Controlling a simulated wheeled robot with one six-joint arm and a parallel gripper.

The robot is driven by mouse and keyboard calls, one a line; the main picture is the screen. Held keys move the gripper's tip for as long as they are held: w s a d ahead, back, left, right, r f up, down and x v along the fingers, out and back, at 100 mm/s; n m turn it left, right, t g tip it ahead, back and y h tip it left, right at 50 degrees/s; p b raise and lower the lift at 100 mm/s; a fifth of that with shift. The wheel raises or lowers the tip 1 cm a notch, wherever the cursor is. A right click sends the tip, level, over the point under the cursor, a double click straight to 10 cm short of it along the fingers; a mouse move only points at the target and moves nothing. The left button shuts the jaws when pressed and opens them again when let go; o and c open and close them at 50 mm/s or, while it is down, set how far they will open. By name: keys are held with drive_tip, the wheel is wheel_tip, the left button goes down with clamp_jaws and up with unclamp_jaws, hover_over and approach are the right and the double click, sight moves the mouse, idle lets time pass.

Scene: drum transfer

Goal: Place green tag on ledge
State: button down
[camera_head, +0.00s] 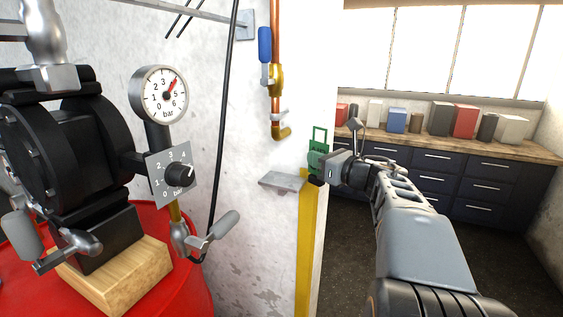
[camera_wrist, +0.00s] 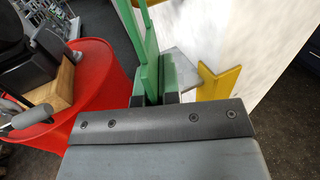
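The green tag (camera_head: 317,157) has a loop at its top and is upright at the fingers of my gripper (camera_head: 318,179), just right of the ledge. In the wrist view the green tag (camera_wrist: 151,55) rises from between the two dark fingertips (camera_wrist: 155,98), which are shut on it. The ledge (camera_head: 284,181) is a small grey metal shelf on the white wall, with nothing on it. In the wrist view the ledge (camera_wrist: 181,64) lies beyond the tag, partly hidden by it. I cannot tell the exact gap between tag and ledge.
A yellow strip (camera_head: 306,240) runs down the wall corner below the ledge. A copper pipe with a blue-handled valve (camera_head: 265,46) is above it. A red drum (camera_head: 180,240) with a black pump and gauge (camera_head: 160,94) stands left. A counter (camera_head: 450,150) with boxes is behind.

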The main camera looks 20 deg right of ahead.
drive_tip(key=f+p+x, duration=0.1)
drive_tip(key=x, duration=0.3)
drive_tip(key=f+p+x, duration=0.1)
drive_tip(key=x, duration=0.4)
drive_tip(key=f+p+x, duration=0.1)
drive_tip(key=x, duration=0.3)
drive_tip(key=shift+w, duration=0.2)
drive_tip(key=shift+f, duration=0.3)
drive_tip(key=shift+f, duration=0.2)
drive_tip(key=c, duration=1.3)
unclamp_jaws()
drive_tip(key=shift+c, duration=0.2)
drive_tip(key=shift+r, duration=0.15)
